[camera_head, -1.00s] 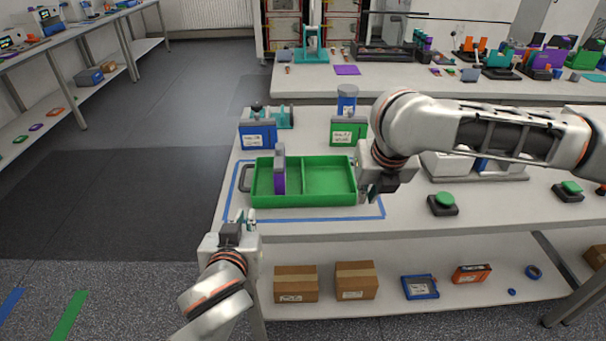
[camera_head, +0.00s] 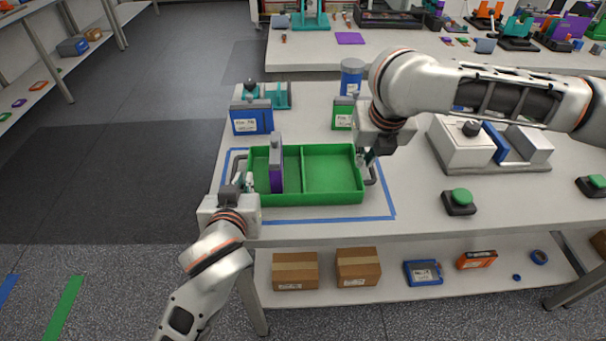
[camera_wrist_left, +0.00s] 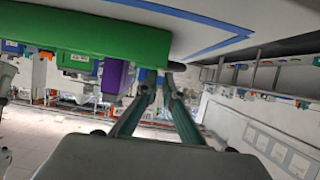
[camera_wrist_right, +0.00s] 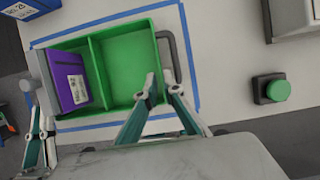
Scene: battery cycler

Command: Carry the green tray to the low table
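The green tray (camera_head: 333,190) sits level on the workbench inside a blue tape outline. It has two compartments and a dark handle at each end. A purple and grey labelled block (camera_head: 277,172) stands in its left compartment; the right one is empty. My left gripper (camera_head: 245,182) is at the left handle (camera_head: 236,160), fingers apart in the left wrist view (camera_wrist_left: 158,88). My right gripper (camera_head: 366,158) is at the right handle (camera_head: 373,170), fingers apart in the right wrist view (camera_wrist_right: 163,84). I cannot tell whether either touches its handle. I cannot identify the low table.
A blue labelled box (camera_head: 251,120) and a green labelled box (camera_head: 342,117) stand behind the tray. A grey-white device (camera_head: 462,148) and a green button (camera_head: 459,199) are to the right. The shelf below holds cardboard boxes (camera_head: 296,272). Open floor (camera_head: 110,185) lies left.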

